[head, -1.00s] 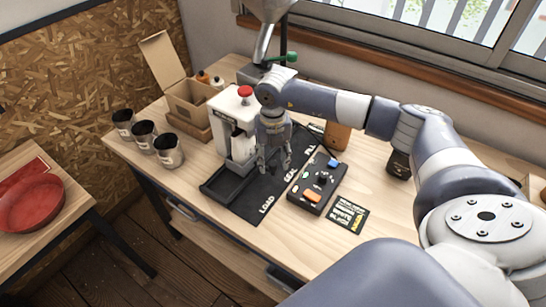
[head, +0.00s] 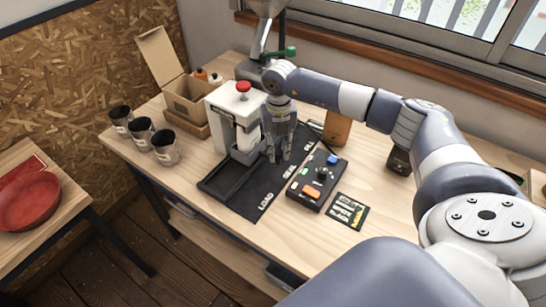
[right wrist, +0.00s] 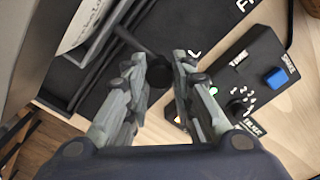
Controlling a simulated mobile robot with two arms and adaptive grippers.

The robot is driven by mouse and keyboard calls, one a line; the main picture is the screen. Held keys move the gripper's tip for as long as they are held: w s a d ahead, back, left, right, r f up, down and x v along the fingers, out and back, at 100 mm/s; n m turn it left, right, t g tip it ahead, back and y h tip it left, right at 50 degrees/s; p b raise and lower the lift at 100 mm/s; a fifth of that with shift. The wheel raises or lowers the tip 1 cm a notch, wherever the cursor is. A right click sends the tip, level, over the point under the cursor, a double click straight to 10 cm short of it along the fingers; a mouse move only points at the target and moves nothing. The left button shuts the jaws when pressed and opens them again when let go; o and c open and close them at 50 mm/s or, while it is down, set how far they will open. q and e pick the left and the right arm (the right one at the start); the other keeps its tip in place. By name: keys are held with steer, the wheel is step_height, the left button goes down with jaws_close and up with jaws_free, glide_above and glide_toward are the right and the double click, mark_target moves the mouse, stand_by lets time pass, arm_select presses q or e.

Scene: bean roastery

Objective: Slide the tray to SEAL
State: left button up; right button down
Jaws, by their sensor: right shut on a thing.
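The dark grey tray (head: 244,157) sits in the black track (head: 222,190), below the white sealing machine (head: 224,112). A pale bag with print (right wrist: 82,28) stands in the tray. My right gripper (head: 279,157) is at the tray's right side. In the right wrist view, its fingers (right wrist: 164,80) close around the dark handle (right wrist: 146,48) that sticks out from the tray. The black mat (head: 262,185) carries the labels LOAD in front, SEAL in the middle and one partly hidden behind my gripper. The tray is roughly level with SEAL. My left gripper is not in view.
A black control box (head: 317,181) with an orange and a blue button stands close right of my gripper. Several dark cups (head: 166,148) and an open carton (head: 184,102) stand left of the machine. The front track is empty.

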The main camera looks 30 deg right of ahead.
steer(key=shift+w+d, duration=0.3)
steer(key=shift+d, duration=0.35)
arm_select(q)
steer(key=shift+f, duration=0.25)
arm_select(e)
steer(key=c, duration=1.3)
jaws_free()
steer(key=shift+c, duration=0.2)
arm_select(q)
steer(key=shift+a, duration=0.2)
arm_select(e)
steer(key=shift+r, duration=0.15)
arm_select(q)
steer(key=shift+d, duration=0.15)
arm_select(e)
step_height(320, 180, up, 12)
steer(key=shift+a+f, duration=0.1)
steer(key=shift+f, duration=0.1)
